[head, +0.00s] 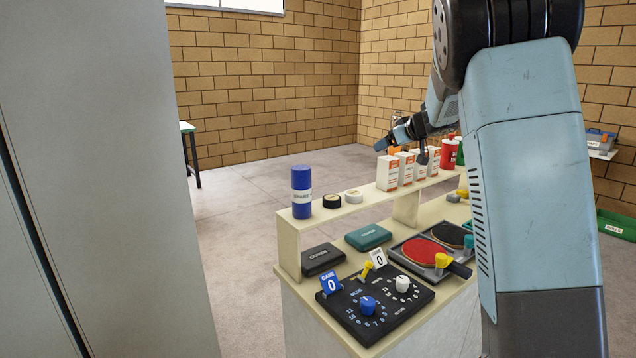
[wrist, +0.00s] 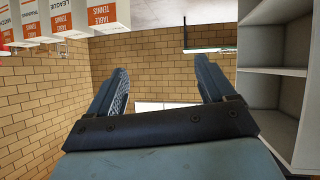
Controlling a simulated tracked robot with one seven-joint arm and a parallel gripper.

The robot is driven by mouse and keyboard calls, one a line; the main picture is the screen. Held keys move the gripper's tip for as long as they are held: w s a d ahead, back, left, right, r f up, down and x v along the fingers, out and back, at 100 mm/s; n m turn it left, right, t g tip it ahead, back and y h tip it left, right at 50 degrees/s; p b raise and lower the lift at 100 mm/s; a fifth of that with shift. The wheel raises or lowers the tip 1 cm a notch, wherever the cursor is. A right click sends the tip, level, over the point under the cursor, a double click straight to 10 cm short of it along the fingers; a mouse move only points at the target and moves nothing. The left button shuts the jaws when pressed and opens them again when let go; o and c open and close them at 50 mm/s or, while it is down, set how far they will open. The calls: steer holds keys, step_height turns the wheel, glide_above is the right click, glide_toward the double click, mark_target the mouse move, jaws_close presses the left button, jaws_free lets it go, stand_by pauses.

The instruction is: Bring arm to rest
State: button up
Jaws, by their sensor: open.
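My arm rises on the right of the head view and reaches over to the far part of the bench. My gripper (head: 382,145) is at the end of it, above the raised shelf and just behind the white and orange boxes (head: 388,172). In the wrist view my gripper (wrist: 158,92) shows two dark fingers spread wide apart with nothing between them. Beyond them are the brick wall (wrist: 150,60) and a pale window. The boxes also hang at the upper left of the wrist view (wrist: 60,18), clear of the fingers.
The bench (head: 290,262) carries a blue can (head: 301,192), tape rolls, a black case (head: 322,259), a teal case (head: 368,237), a red bat (head: 428,251) and a scoring board (head: 350,310). A grey cabinet (head: 100,180) fills the left. Floor between is clear.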

steer(key=s+d+r+m+t+h, duration=0.3)
steer(key=s+d+r+m+h, duration=0.15)
steer(key=s+d+r, duration=0.4)
steer(key=s+d+m+g+h, duration=0.1)
steer(key=s+d+m+h, duration=0.2)
steer(key=s, duration=0.9)
steer(key=s+a+f+g+y, duration=0.1)
steer(key=s+a+f+g, duration=0.1)
steer(key=s, duration=0.8)
steer(key=s+a+f+g, duration=0.3)
steer(key=s+a+f, duration=0.2)
steer(key=s, duration=0.5)
steer(key=s+a+f+n+g+y, duration=0.1)
steer(key=s+f, duration=0.4)
steer(key=s, duration=0.5)
steer(key=a+g, duration=0.1)
steer(key=a, duration=0.1)
steer(key=shift+s+a+f+y, duration=0.15)
steer(key=shift+s+a+y, duration=0.1)
steer(key=shift+a+y, duration=0.1)
